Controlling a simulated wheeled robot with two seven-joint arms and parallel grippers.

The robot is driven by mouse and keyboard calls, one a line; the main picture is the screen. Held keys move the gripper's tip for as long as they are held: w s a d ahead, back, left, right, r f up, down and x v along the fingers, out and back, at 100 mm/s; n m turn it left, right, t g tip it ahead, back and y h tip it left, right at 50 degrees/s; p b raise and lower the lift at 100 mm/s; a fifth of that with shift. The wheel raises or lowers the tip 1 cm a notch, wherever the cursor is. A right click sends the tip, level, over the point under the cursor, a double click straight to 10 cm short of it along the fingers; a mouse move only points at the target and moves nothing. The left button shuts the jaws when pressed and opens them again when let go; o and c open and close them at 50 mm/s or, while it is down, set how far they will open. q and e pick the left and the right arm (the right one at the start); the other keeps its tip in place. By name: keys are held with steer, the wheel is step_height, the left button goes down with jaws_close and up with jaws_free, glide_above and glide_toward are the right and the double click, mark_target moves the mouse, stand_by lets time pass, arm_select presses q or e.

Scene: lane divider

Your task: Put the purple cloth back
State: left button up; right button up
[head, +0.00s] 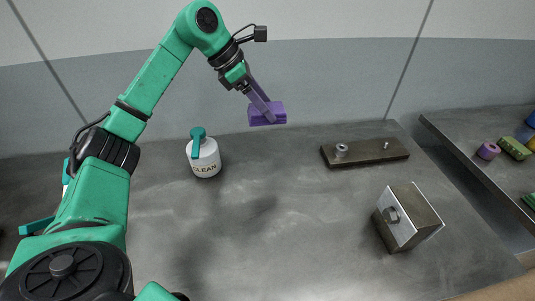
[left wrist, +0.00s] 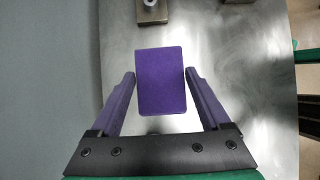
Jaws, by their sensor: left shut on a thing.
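The purple cloth (head: 268,114) is a folded, block-like pad held in the air above the back of the grey table. My left gripper (head: 265,106) is shut on it, its two fingers reaching down to the pad. In the left wrist view the cloth (left wrist: 160,82) lies between the two purple-grey fingers, well above the metal surface. My right gripper is not in view.
A white bottle marked CLEAN (head: 204,157) stands left of the cloth. A dark plate with pegs (head: 365,152) lies to the right, and a tilted metal block (head: 408,217) nearer. The table's middle is clear.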

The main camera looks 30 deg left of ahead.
arm_select(q)
steer(key=f, duration=0.6)
steer(key=s+f+p, duration=0.1)
steer(key=f, duration=1.1)
steer(key=shift+s+d+f, duration=0.2)
steer(key=shift+s+d, duration=0.05)
steer(key=shift+d, duration=0.05)
steer(key=shift+w+f, duration=0.15)
steer(key=shift+f, duration=0.15)
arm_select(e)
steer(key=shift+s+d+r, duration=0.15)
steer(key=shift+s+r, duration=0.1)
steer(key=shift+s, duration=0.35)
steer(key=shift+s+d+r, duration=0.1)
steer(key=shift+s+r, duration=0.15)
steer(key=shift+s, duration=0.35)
arm_select(q)
steer(key=o, duration=1.2)
steer(key=shift+a+r, duration=0.15)
steer(key=b+v, duration=0.2)
steer(key=v, duration=0.9)
steer(key=shift+s+r, duration=0.35)
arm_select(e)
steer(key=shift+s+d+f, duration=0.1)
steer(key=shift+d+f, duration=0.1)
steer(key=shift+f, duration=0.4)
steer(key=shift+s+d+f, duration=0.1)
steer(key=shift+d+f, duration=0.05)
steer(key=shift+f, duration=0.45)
